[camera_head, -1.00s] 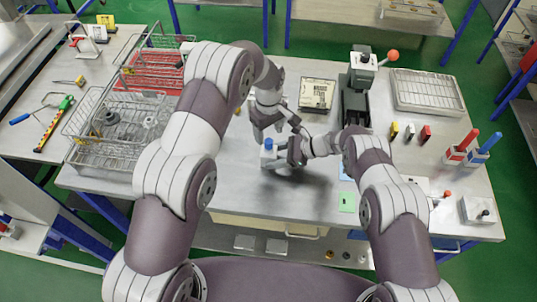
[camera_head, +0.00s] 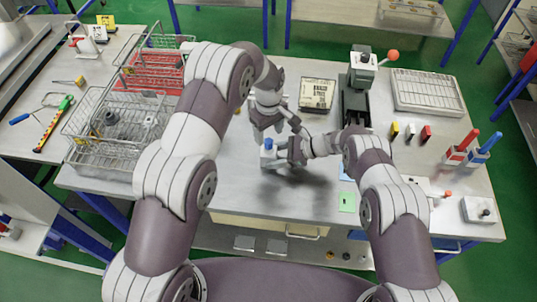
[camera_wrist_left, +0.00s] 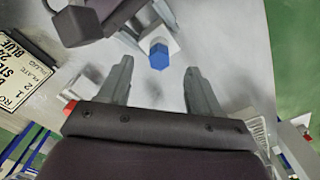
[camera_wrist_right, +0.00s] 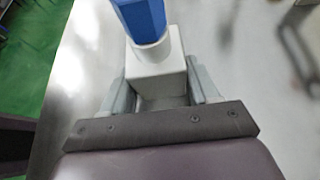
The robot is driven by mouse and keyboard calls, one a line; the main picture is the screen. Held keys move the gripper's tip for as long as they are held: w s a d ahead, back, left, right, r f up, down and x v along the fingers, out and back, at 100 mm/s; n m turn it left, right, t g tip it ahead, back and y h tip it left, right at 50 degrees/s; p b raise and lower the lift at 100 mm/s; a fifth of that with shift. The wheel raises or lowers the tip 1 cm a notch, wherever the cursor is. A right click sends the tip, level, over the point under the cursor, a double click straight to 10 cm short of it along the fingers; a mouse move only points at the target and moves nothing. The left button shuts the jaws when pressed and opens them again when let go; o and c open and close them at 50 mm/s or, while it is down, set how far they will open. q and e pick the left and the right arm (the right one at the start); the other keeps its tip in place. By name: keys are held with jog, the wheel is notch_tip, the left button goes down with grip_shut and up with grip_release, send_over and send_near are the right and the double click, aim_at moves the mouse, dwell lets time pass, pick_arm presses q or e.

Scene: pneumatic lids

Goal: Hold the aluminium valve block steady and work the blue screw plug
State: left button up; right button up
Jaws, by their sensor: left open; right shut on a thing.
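The aluminium valve block (camera_head: 267,158) is a small pale block on the bench near the front middle, with the blue screw plug (camera_head: 268,143) upright on top. My right gripper (camera_head: 284,157) is shut on the block from the right; its fingers flank the block in the right wrist view (camera_wrist_right: 160,78), with the plug (camera_wrist_right: 142,15) above. My left gripper (camera_head: 275,131) is open and empty, just above and behind the plug. In the left wrist view the plug (camera_wrist_left: 158,58) lies between the lines of the two spread fingers, apart from both. The block is partly hidden there.
A printed plate (camera_head: 317,93) lies behind the grippers, beside a dark press (camera_head: 357,95) with a red knob. Wire baskets (camera_head: 112,150) stand at the left, a wire tray (camera_head: 427,91) at the back right. A green card (camera_head: 347,202) lies near the front edge.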

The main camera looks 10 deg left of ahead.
aim_at(270, 144)
pick_arm(q)
jog(key=shift+c, duration=0.3)
jog(key=shift+d+r, duration=0.15)
jog(key=shift+d, duration=0.05)
jog(key=shift+c, duration=0.5)
jog(key=s+d+r+m+t+y, duration=0.1)
jog(key=s+d+r+m+t, duration=0.1)
jog(key=s+r+m, duration=0.15)
jog(key=shift+n, duration=0.45)
jog(key=w+f, duration=0.1)
jog(key=f, duration=0.1)
jog(key=w+a+f, duration=0.1)
jog(key=f, duration=0.2)
jog(key=w+a+f, duration=0.1)
jog(key=f, duration=0.2)
jog(key=shift+f, duration=0.1)
jog(key=shift+s+d, duration=0.15)
jog(key=shift+s, duration=0.1)
jog(key=shift+f, duration=0.1)
